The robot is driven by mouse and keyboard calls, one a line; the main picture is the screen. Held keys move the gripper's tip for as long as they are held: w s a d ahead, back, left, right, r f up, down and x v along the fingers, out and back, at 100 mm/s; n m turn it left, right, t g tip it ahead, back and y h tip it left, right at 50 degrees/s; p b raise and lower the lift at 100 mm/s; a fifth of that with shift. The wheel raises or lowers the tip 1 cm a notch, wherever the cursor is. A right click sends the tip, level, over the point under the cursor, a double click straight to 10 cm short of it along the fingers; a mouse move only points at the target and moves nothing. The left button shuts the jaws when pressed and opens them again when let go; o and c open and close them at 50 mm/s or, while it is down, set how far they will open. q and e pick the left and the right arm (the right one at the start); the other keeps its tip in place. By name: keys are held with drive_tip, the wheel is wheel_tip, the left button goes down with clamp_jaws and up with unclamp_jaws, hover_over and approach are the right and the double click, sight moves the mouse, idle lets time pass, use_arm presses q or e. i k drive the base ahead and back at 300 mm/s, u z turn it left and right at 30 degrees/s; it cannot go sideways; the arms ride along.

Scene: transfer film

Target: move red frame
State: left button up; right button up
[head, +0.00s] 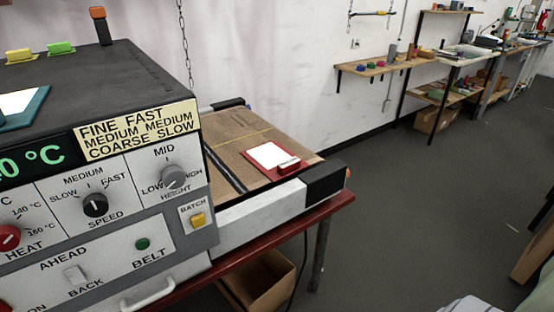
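The red frame (267,173) lies flat on the brown conveyor belt (232,152), near the belt's outer end, to the right of the machine. A white sheet (268,154) fills most of its face. A small red and white block or handle (289,165) sits at its near right edge. The belt comes out of a grey machine (150,215) with heat, speed and height knobs. Neither of my grippers shows in the head view, so nothing is seen touching the frame.
A white side rail with a black end block (324,180) borders the belt's near side. A cardboard box (258,280) stands under the red table edge (262,240). Wall shelves (385,66) and benches line the back right. The grey floor in the middle is clear.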

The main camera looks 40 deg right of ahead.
sight(275, 161)
drive_tip(key=u, duration=3.25)
drive_tip(key=k, duration=2.3)
drive_tip(key=z, duration=1.4)
